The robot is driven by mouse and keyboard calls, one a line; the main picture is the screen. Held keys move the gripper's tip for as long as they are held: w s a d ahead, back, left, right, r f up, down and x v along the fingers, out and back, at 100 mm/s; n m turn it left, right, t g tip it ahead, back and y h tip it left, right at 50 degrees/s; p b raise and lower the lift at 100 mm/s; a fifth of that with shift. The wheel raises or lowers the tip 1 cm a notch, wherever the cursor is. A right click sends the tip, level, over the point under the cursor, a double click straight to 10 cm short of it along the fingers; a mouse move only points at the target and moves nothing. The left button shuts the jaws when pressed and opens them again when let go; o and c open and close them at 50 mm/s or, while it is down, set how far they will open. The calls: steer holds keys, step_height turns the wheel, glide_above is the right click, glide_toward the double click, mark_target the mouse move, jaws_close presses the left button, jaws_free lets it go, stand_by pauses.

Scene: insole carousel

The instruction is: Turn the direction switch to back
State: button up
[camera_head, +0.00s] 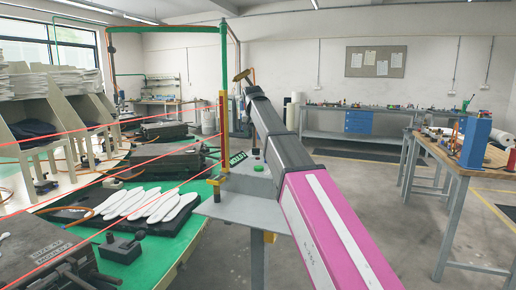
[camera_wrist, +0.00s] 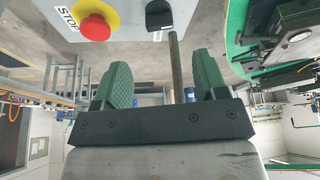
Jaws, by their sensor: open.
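In the wrist view my gripper (camera_wrist: 165,78) is open, with its two green ridged fingers apart. A thin dark post (camera_wrist: 175,65) shows between the fingers; I cannot tell how far off it is. Beyond the fingertips is a light control panel (camera_wrist: 130,12). It carries a red stop button (camera_wrist: 95,27) on a yellow base and a black part (camera_wrist: 158,14), cut by the top edge, that may be the direction switch. Its setting cannot be read. In the head view the grey control stand (camera_head: 240,210) shows below my arm, which hides part of it. I cannot make out the fingers there.
A green carousel table (camera_head: 190,225) with white insoles (camera_head: 150,204) and dark moulds (camera_head: 168,163) lies left of the stand. Red lines run across in front of it. A yellow post (camera_head: 223,130) rises by the stand. A workbench (camera_head: 455,165) stands right; the floor between is open.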

mark_target(256, 151)
steer(key=x, duration=0.8)
steer(key=shift+w+f, duration=0.1)
steer(key=shift+f, duration=0.2)
steer(key=c, duration=0.9)
